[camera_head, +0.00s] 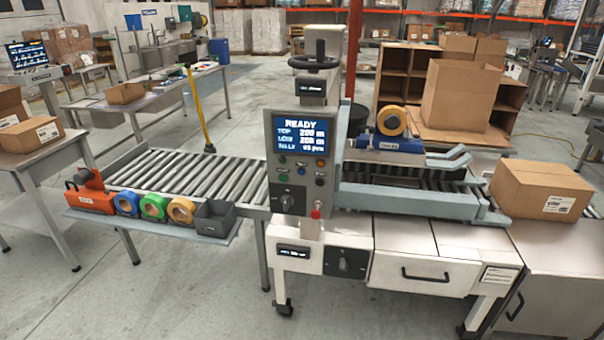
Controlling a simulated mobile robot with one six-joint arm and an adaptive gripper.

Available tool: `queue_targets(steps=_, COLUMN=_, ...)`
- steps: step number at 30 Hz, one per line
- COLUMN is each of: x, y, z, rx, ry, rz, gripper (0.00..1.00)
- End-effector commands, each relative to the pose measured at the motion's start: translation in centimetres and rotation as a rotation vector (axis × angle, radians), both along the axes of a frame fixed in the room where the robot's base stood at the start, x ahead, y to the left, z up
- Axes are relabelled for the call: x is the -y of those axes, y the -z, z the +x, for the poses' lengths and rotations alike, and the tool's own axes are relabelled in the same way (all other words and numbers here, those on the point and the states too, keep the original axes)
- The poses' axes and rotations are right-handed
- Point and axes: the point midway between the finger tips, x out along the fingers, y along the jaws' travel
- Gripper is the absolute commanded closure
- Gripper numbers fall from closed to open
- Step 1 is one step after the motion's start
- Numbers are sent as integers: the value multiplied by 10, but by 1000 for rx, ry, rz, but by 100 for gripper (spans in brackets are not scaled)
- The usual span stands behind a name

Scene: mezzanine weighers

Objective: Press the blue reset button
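A grey control panel (300,150) stands upright at the centre, on the front of a white carton-sealing machine (345,245). Its blue screen (300,133) reads READY, with lines that look like TOP, LOW and TALLY. Small coloured buttons sit below the screen. A black rotary switch (287,201) and a red knob (316,212) are lower down. My gripper is not in view.
A roller conveyor (190,173) runs left of the panel. A front shelf (150,222) holds tape rolls, a grey bin (215,217) and an orange tool (90,198). A carton (541,190) sits at right. Floor in front of the shelf is clear.

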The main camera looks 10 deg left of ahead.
Motion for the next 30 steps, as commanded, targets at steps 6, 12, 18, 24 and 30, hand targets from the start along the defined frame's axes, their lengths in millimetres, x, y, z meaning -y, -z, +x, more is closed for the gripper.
queue_targets(steps=6, x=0, y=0, z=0, rx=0, ry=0, rz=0, gripper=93)
queue_targets(steps=12, x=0, y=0, z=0, rx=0, ry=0, rz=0, gripper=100)
queue_targets(steps=18, x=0, y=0, z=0, rx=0, ry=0, rz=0, gripper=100)
queue_targets(steps=24, x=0, y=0, z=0, rx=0, ry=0, rz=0, gripper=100)
queue_targets(steps=30, x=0, y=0, z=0, rx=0, ry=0, rz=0, gripper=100)
